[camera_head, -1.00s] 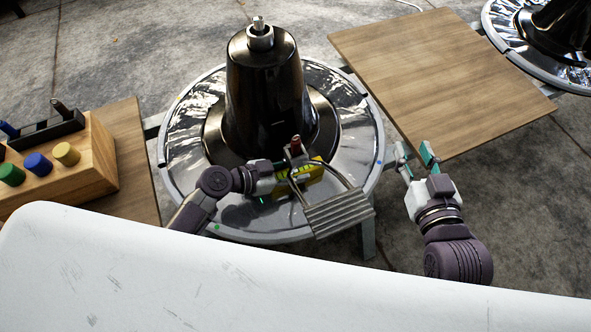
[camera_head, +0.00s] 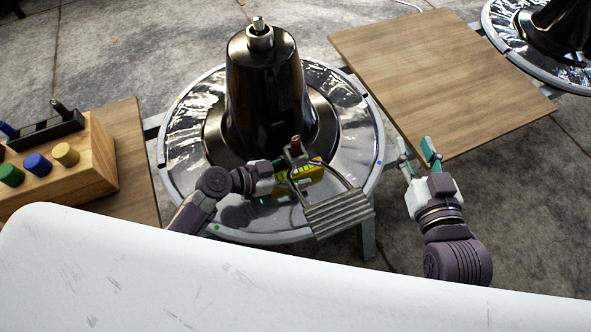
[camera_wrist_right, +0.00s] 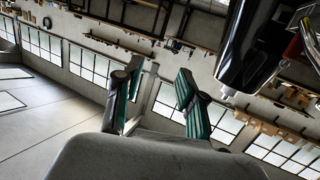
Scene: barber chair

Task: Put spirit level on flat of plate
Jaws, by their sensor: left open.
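The yellow spirit level (camera_head: 308,171) rests on the right front of the shiny round plate (camera_head: 353,142), partly hidden by a footrest frame. My left gripper (camera_head: 276,181) is beside the level's left end, with its jaws open; its fingers are small and partly hidden, and I see nothing held between them. My right gripper (camera_head: 417,158) is open and empty, right of the plate, near the front corner of a wooden board. Its two green-padded fingers stand apart in the right wrist view (camera_wrist_right: 155,100).
A dark column (camera_head: 265,90) rises from the plate's middle. The ribbed metal footrest (camera_head: 338,213) overhangs the plate's front right. A wooden board (camera_head: 440,75) is at right. A wooden block with coloured pegs (camera_head: 70,170) is at left. A white surface (camera_head: 250,285) fills the foreground.

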